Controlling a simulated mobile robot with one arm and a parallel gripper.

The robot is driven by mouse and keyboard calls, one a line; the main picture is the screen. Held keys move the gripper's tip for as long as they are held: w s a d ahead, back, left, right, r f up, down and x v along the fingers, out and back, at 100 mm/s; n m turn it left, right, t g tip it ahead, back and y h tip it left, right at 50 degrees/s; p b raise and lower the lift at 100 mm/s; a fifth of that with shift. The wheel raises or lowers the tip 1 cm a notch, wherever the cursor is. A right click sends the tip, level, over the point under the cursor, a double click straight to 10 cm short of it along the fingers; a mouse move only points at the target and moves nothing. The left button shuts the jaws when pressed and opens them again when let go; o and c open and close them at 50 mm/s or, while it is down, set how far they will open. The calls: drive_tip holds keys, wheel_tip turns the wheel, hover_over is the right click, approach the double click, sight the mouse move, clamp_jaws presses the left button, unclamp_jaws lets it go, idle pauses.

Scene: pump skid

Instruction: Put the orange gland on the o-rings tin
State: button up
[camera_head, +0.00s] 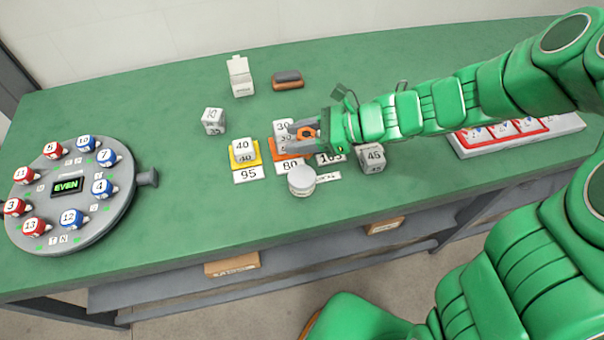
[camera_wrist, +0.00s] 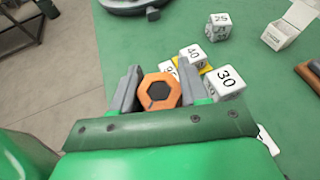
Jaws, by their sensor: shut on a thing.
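The orange gland (camera_wrist: 160,91) is a hexagonal piece with a dark opening, and it also shows in the head view (camera_head: 308,133). My gripper (camera_wrist: 157,88) is shut on it, one grey finger on each side. In the head view my gripper (camera_head: 305,134) holds it over the group of numbered cubes. The o-rings tin, by its look the round pale grey tin (camera_head: 301,180), stands near the front of the bench, below the gripper in the picture. A small label beside it is too small to read. The tin's top looks bare. I cannot make out the tin in the wrist view.
Cube 40 (camera_head: 242,149) sits on a yellow mat, with cube 30 (camera_head: 283,127) close to the gripper. Cube 45 (camera_head: 372,158) stands right of the tin. A round dial unit (camera_head: 68,190) is at left, a white box (camera_head: 240,76) behind. Green bench is clear at front left.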

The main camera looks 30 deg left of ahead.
sight(296, 175)
drive_tip(key=shift+g, duration=0.3)
drive_tip(key=shift+s+f, duration=0.3)
drive_tip(key=shift+f, duration=1.05)
drive_tip(key=shift+s+f, duration=0.3)
drive_tip(key=shift+f, duration=1)
drive_tip(key=shift+s+f, duration=0.3)
drive_tip(key=shift+f, duration=1.05)
drive_tip(key=shift+f, duration=0.1)
drive_tip(key=o, duration=1.1)
drive_tip(key=shift+h, duration=0.3)
drive_tip(key=shift+w+d, duration=0.1)
drive_tip(key=v, duration=1.1)
drive_tip(key=shift+w+d+r, duration=0.1)
drive_tip(key=shift+d+r, duration=0.15)
drive_tip(key=shift+d, duration=0.05)
